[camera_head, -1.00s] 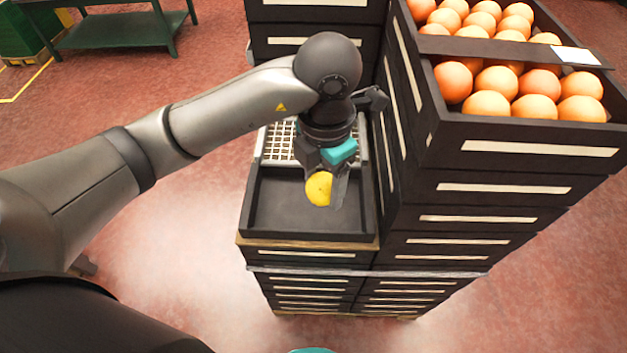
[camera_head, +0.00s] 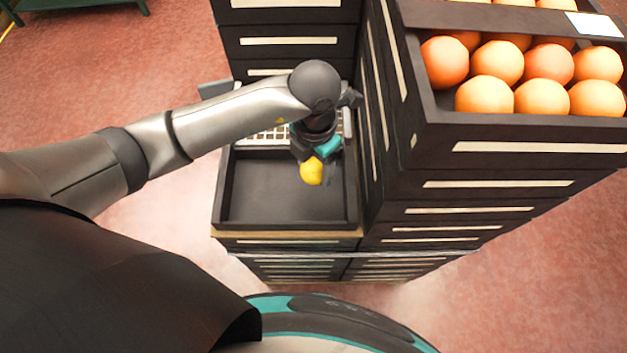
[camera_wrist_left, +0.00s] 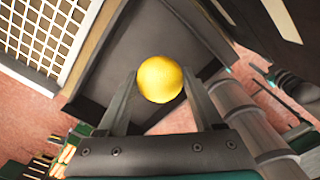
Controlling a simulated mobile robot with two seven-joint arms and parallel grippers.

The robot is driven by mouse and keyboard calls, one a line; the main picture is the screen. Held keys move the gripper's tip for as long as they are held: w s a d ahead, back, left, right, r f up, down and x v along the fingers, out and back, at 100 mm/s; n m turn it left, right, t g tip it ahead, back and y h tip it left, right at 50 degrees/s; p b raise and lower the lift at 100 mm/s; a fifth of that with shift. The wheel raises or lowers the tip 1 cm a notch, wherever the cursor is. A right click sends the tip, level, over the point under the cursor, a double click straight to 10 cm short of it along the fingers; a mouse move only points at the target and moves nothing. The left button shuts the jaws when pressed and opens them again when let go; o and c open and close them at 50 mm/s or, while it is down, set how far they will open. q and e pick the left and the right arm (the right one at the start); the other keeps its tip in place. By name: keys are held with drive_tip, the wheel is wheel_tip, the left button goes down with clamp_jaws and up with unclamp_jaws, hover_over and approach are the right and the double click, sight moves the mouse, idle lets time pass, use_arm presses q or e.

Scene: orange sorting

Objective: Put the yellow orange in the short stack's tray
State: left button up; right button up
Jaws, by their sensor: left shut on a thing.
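The yellow orange (camera_head: 312,171) is held by my left gripper (camera_head: 316,163) over the short stack's tray (camera_head: 270,220), towards its right back part. In the left wrist view the yellow orange (camera_wrist_left: 160,79) sits between the two fingertips of the left gripper (camera_wrist_left: 160,85), with the dark tray floor (camera_wrist_left: 150,40) behind it. The gap between the orange and the tray floor is hard to judge. The tray looks empty otherwise. My right gripper is not in view.
A tall stack of black crates (camera_head: 470,190) stands right beside the tray, its top crate filled with several oranges (camera_head: 485,94). Another dark stack (camera_head: 290,45) rises behind. A white grid (camera_head: 270,135) lies at the tray's back edge. Red floor is free to the left.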

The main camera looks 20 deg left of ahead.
sight(315, 163)
use_arm(q)
drive_tip(key=shift+f+b, duration=0.35)
drive_tip(key=shift+f, duration=3.15)
drive_tip(key=shift+f, duration=0.15)
drive_tip(key=o, duration=1.4)
wheel_tip(315, 163, up, 12)
drive_tip(key=shift+r+p, duration=0.2)
drive_tip(key=shift+p, duration=0.25)
